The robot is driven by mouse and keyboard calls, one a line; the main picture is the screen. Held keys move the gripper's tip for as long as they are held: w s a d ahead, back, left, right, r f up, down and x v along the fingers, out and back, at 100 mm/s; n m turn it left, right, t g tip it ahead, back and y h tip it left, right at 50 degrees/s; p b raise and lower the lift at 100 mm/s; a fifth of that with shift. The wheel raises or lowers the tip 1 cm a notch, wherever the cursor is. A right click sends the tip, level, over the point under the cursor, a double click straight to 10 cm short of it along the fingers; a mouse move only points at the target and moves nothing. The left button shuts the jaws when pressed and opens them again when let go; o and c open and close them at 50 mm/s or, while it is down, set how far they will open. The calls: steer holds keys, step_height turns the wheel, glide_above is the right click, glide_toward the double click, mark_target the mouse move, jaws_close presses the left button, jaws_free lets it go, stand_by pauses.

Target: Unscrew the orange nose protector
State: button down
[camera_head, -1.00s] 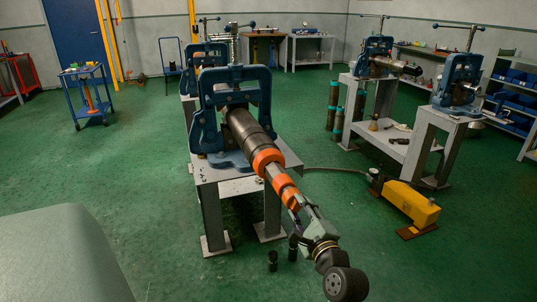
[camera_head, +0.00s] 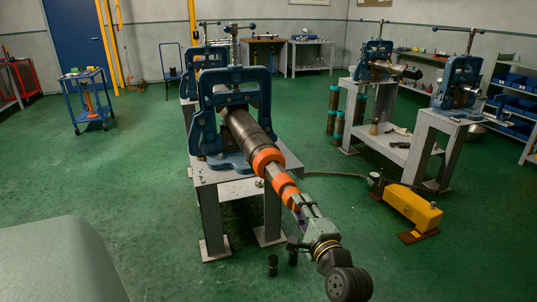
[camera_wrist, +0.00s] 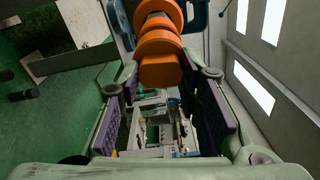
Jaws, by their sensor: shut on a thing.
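The orange nose protector (camera_head: 285,187) is at the near end of the dark cylindrical tool (camera_head: 242,129). The tool is held in the blue vise (camera_head: 206,112) and points toward the lower right. My gripper (camera_head: 296,203) is lined up with the tool and shut on the protector's near end. In the wrist view the orange protector (camera_wrist: 160,70) is between the fingertips, with purple pads on both sides. A separate orange ring (camera_head: 267,160) sits farther up the tool, with a grey shaft between. The thread is hidden.
The vise stands on a grey metal stand (camera_head: 212,222). A yellow pump (camera_head: 413,205) with a hose lies on the green floor to the right. Two small dark cylinders stand on the floor below my gripper. More vises are at the back right.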

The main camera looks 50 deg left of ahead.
steer(key=shift+s+a+f+n+b, duration=0.1)
steer(key=shift+s+n+b, duration=0.05)
steer(key=shift+n+b, duration=0.85)
steer(key=shift+s+a+n+b, duration=0.1)
steer(key=shift+n+b, duration=0.55)
steer(key=shift+n, duration=0.55)
steer(key=shift+n+y+b, duration=0.3)
steer(key=shift+n+b, duration=1.15)
steer(key=shift+n, duration=0.45)
steer(key=shift+n+g+b, duration=0.4)
steer(key=shift+n+b, duration=1)
steer(key=shift+n, duration=0.4)
